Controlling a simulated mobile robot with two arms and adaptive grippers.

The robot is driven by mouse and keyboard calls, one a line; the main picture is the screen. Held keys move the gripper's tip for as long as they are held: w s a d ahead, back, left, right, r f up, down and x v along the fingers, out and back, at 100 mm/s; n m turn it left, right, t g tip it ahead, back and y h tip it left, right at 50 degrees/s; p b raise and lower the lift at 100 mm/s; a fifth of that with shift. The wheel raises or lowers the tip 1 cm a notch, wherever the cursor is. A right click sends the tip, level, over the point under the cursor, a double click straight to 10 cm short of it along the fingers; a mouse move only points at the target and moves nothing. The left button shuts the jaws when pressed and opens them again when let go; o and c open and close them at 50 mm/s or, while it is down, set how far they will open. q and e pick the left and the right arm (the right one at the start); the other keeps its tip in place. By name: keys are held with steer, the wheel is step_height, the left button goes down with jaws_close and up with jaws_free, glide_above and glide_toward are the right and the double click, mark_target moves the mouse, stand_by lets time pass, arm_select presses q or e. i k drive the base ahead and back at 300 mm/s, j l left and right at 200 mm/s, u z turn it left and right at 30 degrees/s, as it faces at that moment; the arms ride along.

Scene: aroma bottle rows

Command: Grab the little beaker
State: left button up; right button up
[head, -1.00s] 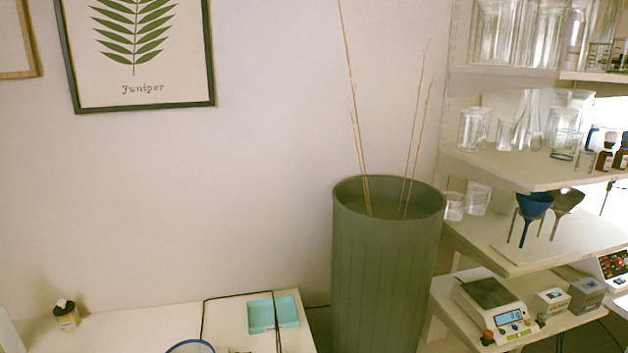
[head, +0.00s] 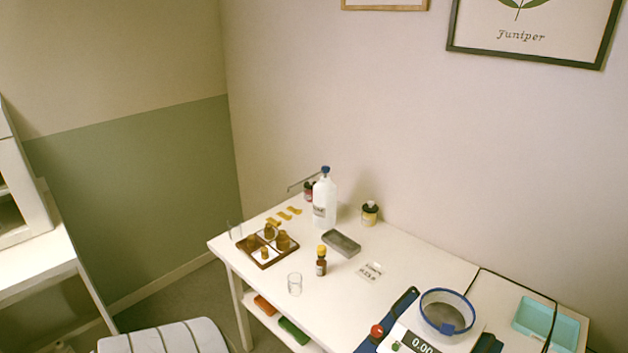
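A small clear glass beaker (head: 295,284) stands upright on the white table (head: 340,290), near its front edge. It looks empty. A small amber bottle with a yellow-orange cap (head: 321,261) stands behind it to the right. Another faint clear glass piece (head: 234,231) is at the table's far left corner; its exact shape is hard to tell. Neither of my grippers shows in the head view.
A wooden tray (head: 267,262) with brown pieces, a white bottle (head: 325,203), a grey dish (head: 341,242) and a yellow-and-black jar (head: 370,213) stand on the table. A scale with a blue-rimmed round pan (head: 446,309) and a teal tray (head: 546,322) are to the right. A white padded seat (head: 165,338) is in front.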

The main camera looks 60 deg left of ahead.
mark_target(296, 288)
steer(key=u, duration=1.9)
